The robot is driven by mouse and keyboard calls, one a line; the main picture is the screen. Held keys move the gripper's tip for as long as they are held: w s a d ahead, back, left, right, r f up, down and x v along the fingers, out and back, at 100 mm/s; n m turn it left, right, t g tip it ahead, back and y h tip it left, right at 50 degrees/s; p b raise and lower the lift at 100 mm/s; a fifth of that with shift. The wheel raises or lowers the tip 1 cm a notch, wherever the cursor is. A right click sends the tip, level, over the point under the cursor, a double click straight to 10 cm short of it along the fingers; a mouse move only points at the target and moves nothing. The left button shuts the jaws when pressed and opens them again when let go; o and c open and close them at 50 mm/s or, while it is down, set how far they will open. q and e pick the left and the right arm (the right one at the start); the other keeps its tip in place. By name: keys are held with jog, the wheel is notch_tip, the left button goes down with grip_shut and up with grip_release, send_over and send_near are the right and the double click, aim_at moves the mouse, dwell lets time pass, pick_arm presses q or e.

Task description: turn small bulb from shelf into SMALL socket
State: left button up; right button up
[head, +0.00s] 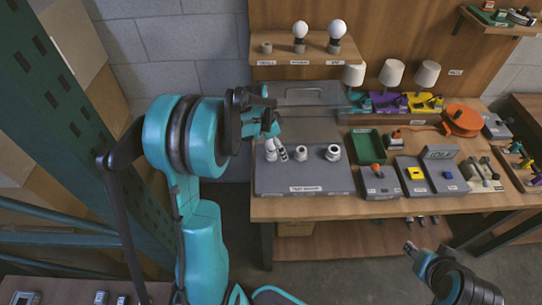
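My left gripper (274,146) reaches down over the left end of the grey test board (305,178), at its leftmost socket. A small white rounded shape (269,144), which looks like the small bulb, shows at its fingertips, over or in that socket. The fingers hide the contact, so I cannot tell whether they grip it or how it is seated. The middle socket (301,153) and the right socket (333,153) are empty. On the wooden shelf (290,72), the holder labelled small (267,48) is empty. My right gripper (411,248) is low at right, away from the table; its fingers are too small to read.
A medium bulb (300,31) and a large bulb (337,31) stand on the shelf. Right of the board are a green tray (366,146), switch boxes (379,183), an orange reel (462,120) and several lamps (391,73). A green rack post (60,110) stands at left.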

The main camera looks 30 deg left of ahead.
pick_arm(q)
jog(key=n, duration=0.2)
jog(key=n+y, duration=0.1)
jog(key=n, duration=0.1)
jog(key=shift+w+a, duration=0.2)
jog(key=shift+w, duration=0.15)
jog(key=n, duration=0.1)
jog(key=n+y, duration=0.1)
jog(key=n, duration=0.3)
jog(key=shift+w+a+t+y+b, duration=0.25)
jog(key=shift+a+t+y+b, duration=0.05)
jog(key=shift+a, duration=0.1)
jog(key=c, duration=1.6)
jog(key=shift+s+a, duration=0.1)
jog(key=c, duration=0.5)
jog(key=shift+o, duration=0.2)
jog(key=shift+f, duration=0.1)
jog(key=shift+o, duration=0.4)
jog(key=shift+d, duration=0.2)
